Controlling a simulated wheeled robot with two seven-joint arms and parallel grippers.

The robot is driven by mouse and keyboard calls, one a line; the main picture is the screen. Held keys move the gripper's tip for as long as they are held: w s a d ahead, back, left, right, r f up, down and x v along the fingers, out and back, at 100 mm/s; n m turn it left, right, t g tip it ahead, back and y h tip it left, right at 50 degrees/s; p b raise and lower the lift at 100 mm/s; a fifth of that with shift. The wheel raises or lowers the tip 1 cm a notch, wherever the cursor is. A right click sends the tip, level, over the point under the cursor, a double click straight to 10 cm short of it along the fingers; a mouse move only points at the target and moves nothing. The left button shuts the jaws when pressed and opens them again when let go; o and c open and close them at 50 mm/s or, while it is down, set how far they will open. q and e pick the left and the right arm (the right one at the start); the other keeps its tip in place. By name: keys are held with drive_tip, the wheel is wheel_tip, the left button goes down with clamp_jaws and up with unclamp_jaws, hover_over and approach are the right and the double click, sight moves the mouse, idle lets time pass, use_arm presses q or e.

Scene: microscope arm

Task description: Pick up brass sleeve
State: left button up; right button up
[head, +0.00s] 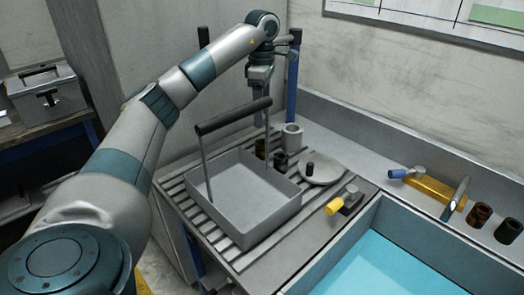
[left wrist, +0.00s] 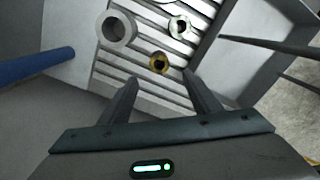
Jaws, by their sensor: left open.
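The brass sleeve (left wrist: 159,63) stands on the slatted rack in the left wrist view, its gold rim and dark bore facing up. In the head view it is the small dark brown cylinder (head: 260,148) behind the grey basket. A second, silvery-rimmed sleeve (left wrist: 179,27) stands close by; it also shows in the head view (head: 280,161). My left gripper (left wrist: 160,82) is open and empty, pointing down above the rack. The brass sleeve appears just beyond the gap between its fingertips, apart from both. My right gripper is not in view.
A grey cup (head: 292,137) stands beside the sleeves. The basket (head: 228,226) with its raised handle (head: 232,116) is close to my left forearm. A round dish (head: 325,173) and a yellow-handled tool (head: 334,206) lie to the right. A blue post (left wrist: 38,64) rises near the gripper.

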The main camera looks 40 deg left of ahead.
sight(262, 142)
use_arm(q)
wheel_tip(262, 142, down, 4)
drive_tip(key=shift+p, duration=0.4)
wheel_tip(262, 142, down, 3)
drive_tip(key=shift+r+p, duration=0.1)
drive_tip(key=shift+p, duration=0.25)
drive_tip(key=shift+f, duration=0.45)
wheel_tip(262, 142, down, 3)
drive_tip(key=shift+f+p, duration=0.15)
drive_tip(key=shift+p, duration=0.85)
drive_tip(key=shift+w+f, duration=0.1)
drive_tip(key=shift+f, duration=0.7)
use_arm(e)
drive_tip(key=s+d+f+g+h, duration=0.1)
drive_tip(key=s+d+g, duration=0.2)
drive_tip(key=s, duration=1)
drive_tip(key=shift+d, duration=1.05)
